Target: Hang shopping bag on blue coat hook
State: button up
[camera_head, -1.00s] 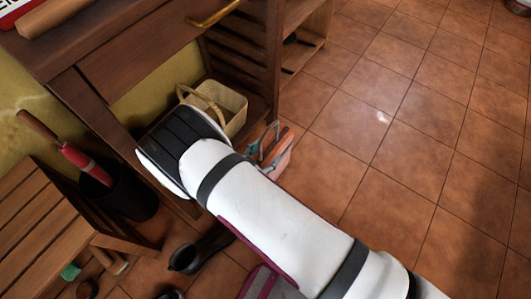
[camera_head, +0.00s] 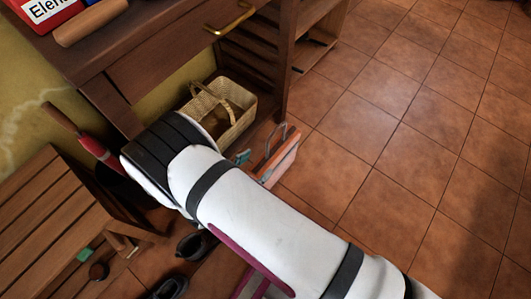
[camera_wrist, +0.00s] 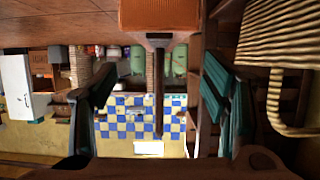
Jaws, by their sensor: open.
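An orange bag (camera_head: 280,164) with a thin grey handle stands on the tiled floor beside the dark wooden unit in the head view. In the wrist view the scene looks upside down, and the orange bag (camera_wrist: 160,14) is at the top centre. Its dark handle (camera_wrist: 158,95) reaches down between my two finger pads. My gripper (camera_wrist: 162,82) is open around the handle; I cannot tell whether either finger touches it. In the head view my arm hides most of the gripper, and a teal fingertip (camera_head: 243,157) shows beside the bag. I see no blue coat hook.
A wicker basket (camera_head: 240,124) stands beside the bag; its rim and handle fill the right of the wrist view (camera_wrist: 283,45). A wooden bench (camera_head: 50,215), a red umbrella (camera_head: 98,150) and dark shoes (camera_head: 197,245) lie to the left. Floor at right is clear.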

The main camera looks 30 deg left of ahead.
jog(key=shift+p+v, duration=0.4)
jog(key=shift+v, duration=1.65)
